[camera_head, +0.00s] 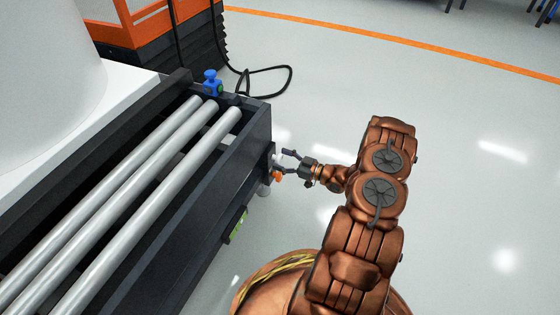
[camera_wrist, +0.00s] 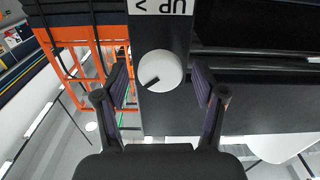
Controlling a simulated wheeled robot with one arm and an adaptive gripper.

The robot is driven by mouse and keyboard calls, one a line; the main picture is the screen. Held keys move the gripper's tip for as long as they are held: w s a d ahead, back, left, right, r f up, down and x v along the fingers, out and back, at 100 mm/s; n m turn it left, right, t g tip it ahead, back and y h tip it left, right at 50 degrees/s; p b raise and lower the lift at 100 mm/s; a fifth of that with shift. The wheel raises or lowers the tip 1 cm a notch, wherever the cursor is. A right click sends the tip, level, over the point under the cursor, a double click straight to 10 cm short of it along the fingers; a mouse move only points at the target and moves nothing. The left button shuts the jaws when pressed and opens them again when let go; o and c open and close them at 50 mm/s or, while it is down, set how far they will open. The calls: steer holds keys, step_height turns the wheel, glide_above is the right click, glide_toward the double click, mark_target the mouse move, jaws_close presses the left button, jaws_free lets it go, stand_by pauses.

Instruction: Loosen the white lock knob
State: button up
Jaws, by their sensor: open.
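The white lock knob (camera_wrist: 160,70) is round with a short black mark on its face. It sits on a dark post below a white label reading "UP" (camera_wrist: 164,6), which appears upside down in the wrist view. My gripper (camera_wrist: 161,86) is open, with one finger on each side of the knob and a visible gap on both sides. I cannot tell whether the fingertips reach past the knob's face. In the head view, my gripper (camera_head: 281,162) is at the end face of the dark roller frame (camera_head: 257,135). The knob cannot be made out clearly there.
A blue knob (camera_head: 211,82) stands on the frame's corner by the rollers (camera_head: 160,165). A small orange part (camera_head: 277,176) is just below my gripper. A black cable (camera_head: 270,82) lies on the floor by the orange lift (camera_head: 140,22). Floor to the right is clear.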

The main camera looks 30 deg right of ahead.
steer(key=shift+w+a, duration=0.35)
steer(key=shift+w, duration=0.15)
steer(key=shift+c, duration=0.4)
steer(key=c, duration=1.1)
